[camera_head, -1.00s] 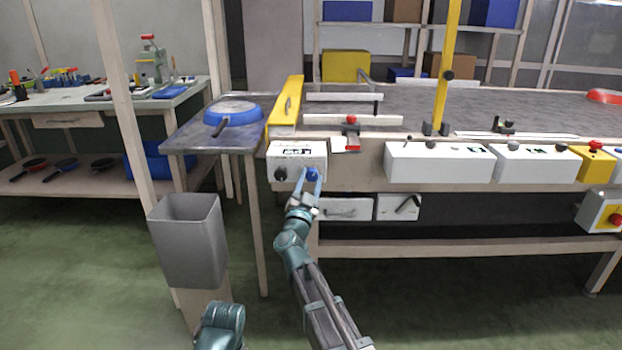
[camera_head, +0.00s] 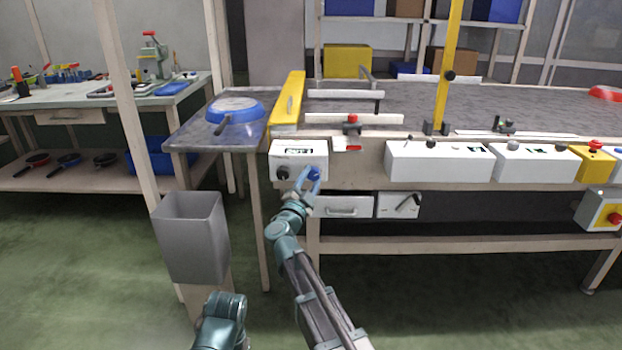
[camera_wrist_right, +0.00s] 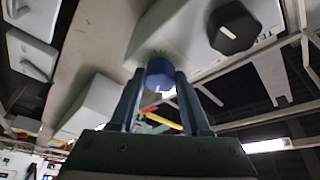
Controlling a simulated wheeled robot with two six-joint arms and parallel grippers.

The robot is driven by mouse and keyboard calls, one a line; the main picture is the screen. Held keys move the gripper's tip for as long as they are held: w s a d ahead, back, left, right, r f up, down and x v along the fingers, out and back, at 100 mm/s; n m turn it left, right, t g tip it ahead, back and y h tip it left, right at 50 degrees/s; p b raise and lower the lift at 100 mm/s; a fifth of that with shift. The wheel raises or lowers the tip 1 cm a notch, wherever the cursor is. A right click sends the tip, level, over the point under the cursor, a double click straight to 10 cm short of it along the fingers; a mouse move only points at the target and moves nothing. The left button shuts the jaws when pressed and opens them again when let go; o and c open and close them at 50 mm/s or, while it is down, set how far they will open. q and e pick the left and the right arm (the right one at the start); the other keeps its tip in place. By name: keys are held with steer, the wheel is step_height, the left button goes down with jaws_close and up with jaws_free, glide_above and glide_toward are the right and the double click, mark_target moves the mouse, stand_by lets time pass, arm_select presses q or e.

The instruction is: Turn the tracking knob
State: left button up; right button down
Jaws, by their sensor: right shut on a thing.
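A white control box (camera_head: 297,150) with a small display is fixed to the front edge of the conveyor. It carries a black knob (camera_head: 282,173) on the left and a blue knob (camera_head: 315,174) on the right. My right gripper (camera_head: 309,180) is shut on the blue knob, one finger on each side of it. In the right wrist view the blue knob (camera_wrist_right: 160,74) sits between the fingertips, and the black knob (camera_wrist_right: 234,27) is beside it, apart from the gripper. I cannot tell which knob bears the tracking label. Part of my left arm shows low in the head view; its gripper is not visible.
A grey bin (camera_head: 191,238) stands left of my right arm. White drawer units (camera_head: 342,206) sit below the conveyor edge. More white boxes (camera_head: 438,162) line the edge to the right. A blue pan (camera_head: 235,109) lies on the side table.

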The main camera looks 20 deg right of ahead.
steer(key=shift+c, duration=1.8)
jaws_free()
steer(key=b+v, duration=0.3)
steer(key=v, duration=1)
steer(key=shift+s+a, duration=0.15)
steer(key=shift+s, duration=0.2)
steer(key=shift+f, duration=0.15)
